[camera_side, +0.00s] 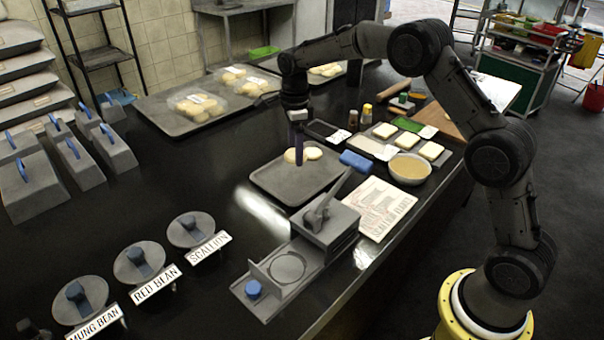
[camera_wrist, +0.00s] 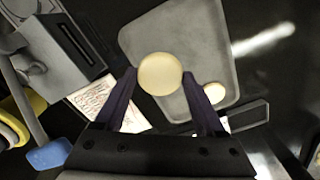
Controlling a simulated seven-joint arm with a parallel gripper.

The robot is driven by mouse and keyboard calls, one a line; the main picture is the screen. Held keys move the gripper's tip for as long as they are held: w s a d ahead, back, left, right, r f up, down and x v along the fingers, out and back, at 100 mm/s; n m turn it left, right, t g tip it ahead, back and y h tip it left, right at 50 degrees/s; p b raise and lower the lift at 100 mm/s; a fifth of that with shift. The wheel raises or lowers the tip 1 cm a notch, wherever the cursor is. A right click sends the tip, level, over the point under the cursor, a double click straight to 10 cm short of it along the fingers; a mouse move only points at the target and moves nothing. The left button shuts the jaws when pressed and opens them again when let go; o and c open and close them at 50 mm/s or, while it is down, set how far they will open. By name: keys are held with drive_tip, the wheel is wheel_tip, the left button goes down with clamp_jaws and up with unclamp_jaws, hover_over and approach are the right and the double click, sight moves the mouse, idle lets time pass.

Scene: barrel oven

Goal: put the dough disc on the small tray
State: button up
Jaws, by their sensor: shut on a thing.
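My gripper (camera_side: 298,158) points down with its dark purple fingers over the small grey tray (camera_side: 277,184). It is shut on a pale round dough disc (camera_wrist: 160,74), which shows between the fingertips in the wrist view. In the side view this dough disc (camera_side: 289,156) is partly behind a finger. A second pale dough piece (camera_side: 314,153) lies on the tray just to the right, and it looks smaller in the wrist view (camera_wrist: 215,92). The tray also shows under the disc in the wrist view (camera_wrist: 180,32). The gap between held disc and tray is hard to judge.
A grey press (camera_side: 330,222) with a blue-handled lever stands in front of the tray. A paper sheet (camera_side: 381,208), a bowl (camera_side: 408,168) and bread-like squares on a tray lie to the right. Large trays of dough (camera_side: 198,105) stand behind. The counter left of the small tray is clear.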

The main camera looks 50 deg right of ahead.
sight(297, 187)
wheel_tip(297, 187, down, 10)
drive_tip(key=shift+d+r, duration=0.1)
drive_tip(key=shift+d, duration=0.05)
idle(0.3)
drive_tip(key=o, duration=1.2)
wheel_tip(297, 187, up, 12)
drive_tip(key=shift+s+r, duration=0.1)
drive_tip(key=shift+r, duration=0.05)
